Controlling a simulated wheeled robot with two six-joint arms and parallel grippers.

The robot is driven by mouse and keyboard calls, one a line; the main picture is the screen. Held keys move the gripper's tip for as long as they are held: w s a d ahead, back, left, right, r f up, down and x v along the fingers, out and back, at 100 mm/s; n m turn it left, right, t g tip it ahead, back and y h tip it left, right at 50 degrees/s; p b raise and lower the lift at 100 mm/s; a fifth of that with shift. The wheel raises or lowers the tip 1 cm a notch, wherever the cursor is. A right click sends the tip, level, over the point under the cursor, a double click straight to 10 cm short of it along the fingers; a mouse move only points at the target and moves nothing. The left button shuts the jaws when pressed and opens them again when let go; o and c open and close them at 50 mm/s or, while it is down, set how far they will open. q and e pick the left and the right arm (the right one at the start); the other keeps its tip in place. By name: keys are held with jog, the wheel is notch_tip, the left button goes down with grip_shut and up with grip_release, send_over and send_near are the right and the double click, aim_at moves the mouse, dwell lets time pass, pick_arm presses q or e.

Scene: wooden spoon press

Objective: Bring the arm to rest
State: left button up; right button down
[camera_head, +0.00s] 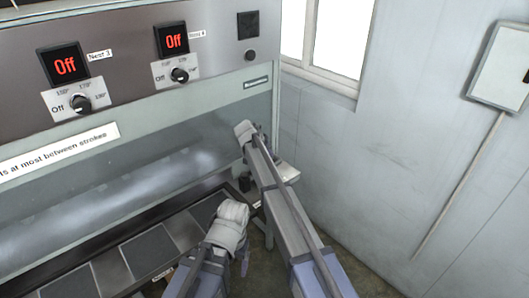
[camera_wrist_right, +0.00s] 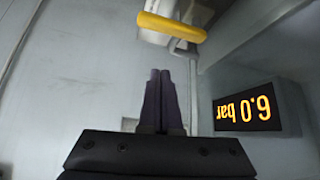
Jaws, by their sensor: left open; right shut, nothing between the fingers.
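My right arm (camera_head: 290,215) reaches up and across toward the machine's right end in the head view. My right gripper (camera_wrist_right: 165,100) shows in the right wrist view with its two dark fingers together and nothing between them. My left arm (camera_head: 228,222) is lower and further left, bent in front of the row of dark trays. The left gripper (camera_head: 244,263) is only partly visible beside that arm and is open; its fingertips are mostly hidden.
The press front has several knobs and red "Off" displays (camera_head: 65,66). A wall (camera_head: 400,140) bounds the right. The wrist view shows a yellow bar (camera_wrist_right: 170,27) ahead of the fingers and a "6.0 bar" display (camera_wrist_right: 246,108), upside down, at right.

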jog(key=s+d+f+n+g+y, duration=0.1)
jog(key=s+d+n+g+y, duration=0.15)
jog(key=s, duration=1.05)
jog(key=s+d+f+n+g+y, duration=0.1)
jog(key=s+d+f+n, duration=0.15)
jog(key=s, duration=1.05)
jog(key=s+d+f+n+g+y, duration=0.1)
jog(key=s+d+n+g, duration=0.15)
jog(key=s, duration=1.15)
pick_arm(q)
jog(key=shift+a+f+b, duration=0.2)
jog(key=shift+f+b, duration=0.3)
jog(key=shift+b, duration=0.15)
jog(key=shift+a+f+b, duration=0.2)
jog(key=shift+f+b, duration=0.25)
jog(key=shift+b, duration=0.15)
pick_arm(e)
jog(key=s+a+f+n, duration=0.2)
jog(key=s+a+n, duration=0.2)
jog(key=a, duration=0.6)
jog(key=shift+s+a+h, duration=0.35)
jog(key=shift+s+a, duration=0.05)
jog(key=shift+s, duration=0.6)
pick_arm(q)
jog(key=shift+c, duration=0.3)
pick_arm(e)
jog(key=shift+f, duration=0.1)
